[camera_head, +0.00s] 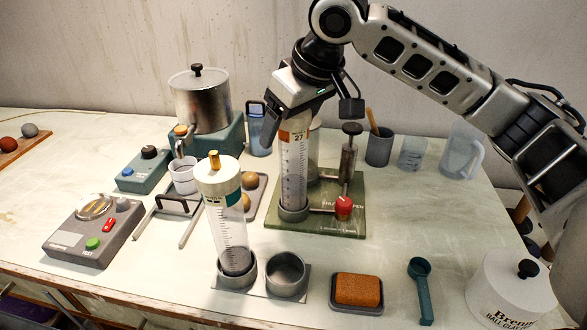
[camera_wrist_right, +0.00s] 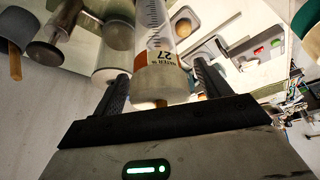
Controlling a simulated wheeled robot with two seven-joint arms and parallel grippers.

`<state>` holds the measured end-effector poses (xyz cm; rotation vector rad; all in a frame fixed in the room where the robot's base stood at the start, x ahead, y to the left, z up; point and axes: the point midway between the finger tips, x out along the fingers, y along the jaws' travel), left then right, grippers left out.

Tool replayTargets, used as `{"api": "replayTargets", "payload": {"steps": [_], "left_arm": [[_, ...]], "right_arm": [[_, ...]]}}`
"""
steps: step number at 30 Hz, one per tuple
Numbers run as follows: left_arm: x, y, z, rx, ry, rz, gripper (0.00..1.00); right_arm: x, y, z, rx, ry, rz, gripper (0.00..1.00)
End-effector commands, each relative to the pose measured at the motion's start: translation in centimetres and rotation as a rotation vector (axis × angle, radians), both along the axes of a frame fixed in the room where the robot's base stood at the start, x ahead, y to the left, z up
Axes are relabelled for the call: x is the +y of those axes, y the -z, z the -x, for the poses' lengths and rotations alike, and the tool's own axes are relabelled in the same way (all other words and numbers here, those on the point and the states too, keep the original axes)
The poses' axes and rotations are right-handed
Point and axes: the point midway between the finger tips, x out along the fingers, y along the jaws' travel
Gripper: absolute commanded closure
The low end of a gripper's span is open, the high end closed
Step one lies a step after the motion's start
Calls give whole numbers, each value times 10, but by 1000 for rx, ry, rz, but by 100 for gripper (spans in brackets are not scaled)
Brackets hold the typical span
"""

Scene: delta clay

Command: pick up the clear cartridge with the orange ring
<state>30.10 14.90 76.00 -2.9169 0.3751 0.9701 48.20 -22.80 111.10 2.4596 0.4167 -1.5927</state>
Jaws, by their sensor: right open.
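The clear cartridge with the orange ring (camera_head: 293,170) stands upright in a grey cup on a green base plate (camera_head: 347,222). Its orange band is marked 27. My right gripper (camera_head: 284,116) is at its top, pointing down, and hides the cap in the head view. In the right wrist view the cartridge (camera_wrist_right: 157,55) lies between the two spread fingers of my right gripper (camera_wrist_right: 160,82), with a visible gap on both sides. The gripper is open. My left gripper is not in view.
A second clear cartridge (camera_head: 229,225) with a teal band and white top stands front left. An empty grey cup (camera_head: 286,274) is beside it. A plunger device (camera_head: 349,155) with a red knob (camera_head: 343,206) stands right of the orange-ringed cartridge. A metal pot (camera_head: 200,98) stands behind left.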

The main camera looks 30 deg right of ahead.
Motion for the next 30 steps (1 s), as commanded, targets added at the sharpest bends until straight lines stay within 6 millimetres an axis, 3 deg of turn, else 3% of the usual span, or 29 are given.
{"api": "replayTargets", "payload": {"steps": [2, 9, 11, 20, 26, 30], "left_arm": [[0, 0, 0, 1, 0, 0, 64], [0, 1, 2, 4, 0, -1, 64], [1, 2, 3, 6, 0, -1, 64], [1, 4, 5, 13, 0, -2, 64], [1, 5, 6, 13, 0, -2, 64], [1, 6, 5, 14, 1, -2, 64]], "right_arm": [[0, 0, 0, 0, 0, 0, 30], [0, 0, 0, 0, -1, 0, 95], [0, -1, 0, -2, -1, -1, 100], [1, -6, 0, -2, -1, -1, 100], [1, -30, -1, -5, -1, -2, 100], [5, -54, 16, -7, -3, 0, 100]]}}
